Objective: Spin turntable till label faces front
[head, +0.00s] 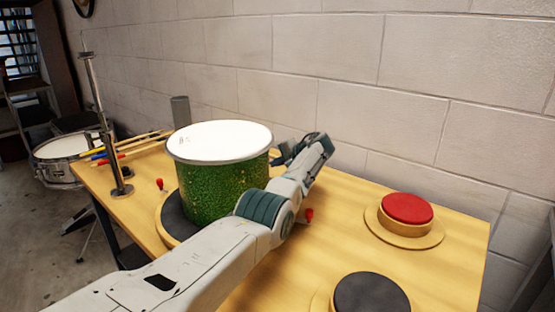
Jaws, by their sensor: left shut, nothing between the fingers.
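A green sparkly drum (210,190) with a white top (220,142) stands upright on a round turntable with a dark top (173,220), at the left middle of the bench. A small faint mark shows on the left of the white top. I see no clear label on the visible green side; my left arm hides its lower right part. My left arm reaches across in front of the drum, and my left gripper (318,146) is shut and empty, just right of the drum. I cannot tell whether it touches the drum. My right gripper is out of view.
Small red knobs stand left (160,184) and right (309,215) of the drum. A red pad (407,208) and a dark pad (371,295) sit to the right. A metal stand (105,130) and sticks (130,146) are at the left. A block wall (350,80) backs the bench.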

